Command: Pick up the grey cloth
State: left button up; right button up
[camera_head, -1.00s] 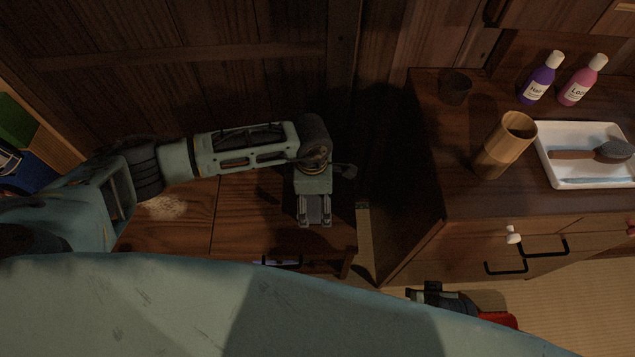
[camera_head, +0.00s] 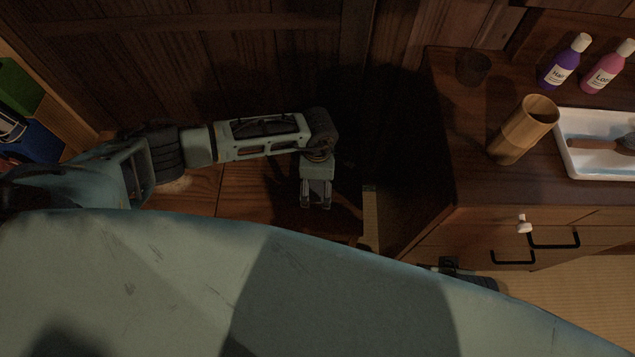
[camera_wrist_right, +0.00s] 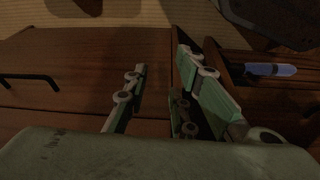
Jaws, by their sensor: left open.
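I see no grey cloth in either view. My left gripper (camera_head: 316,204) points down in the head view, above the low dark wooden surface (camera_head: 245,190), with nothing between its fingers. My right gripper (camera_wrist_right: 162,62) shows in the right wrist view with its two green-sided fingers apart and nothing visible between them. A dark part near the lower edge of the cabinet in the head view may be my right arm; my own body hides most of it.
A wooden cabinet (camera_head: 480,225) stands at right. On it are a wooden cup (camera_head: 522,130), a dark cup (camera_head: 473,68), a purple bottle (camera_head: 565,62), a pink bottle (camera_head: 607,68) and a white tray (camera_head: 571,165) with a brush (camera_head: 600,143). A pale-blue and black object (camera_wrist_right: 270,70) shows in the wrist view.

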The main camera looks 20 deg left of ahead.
aim_at(321, 182)
pick_arm(q)
jog(key=shift+c, duration=0.4)
jog(key=c, duration=1)
jog(key=shift+r, duration=0.1)
jog(key=shift+c, duration=0.2)
jog(key=shift+r, duration=0.5)
jog(key=r, duration=0.2)
jog(key=d+r+p, duration=0.1)
jog(key=shift+r, duration=0.35)
jog(key=s+d+r+p, duration=0.1)
jog(key=s+d+r, duration=0.2)
jog(key=d+r, duration=0.3)
jog(key=d, duration=0.4)
jog(key=shift+s, duration=0.15)
pick_arm(e)
notch_tip(321, 182, down, 7)
jog(key=s, duration=0.1)
jog(key=shift+s, duration=0.15)
pick_arm(q)
jog(key=shift+d+r, duration=0.1)
pick_arm(e)
jog(key=shift+r, duration=0.1)
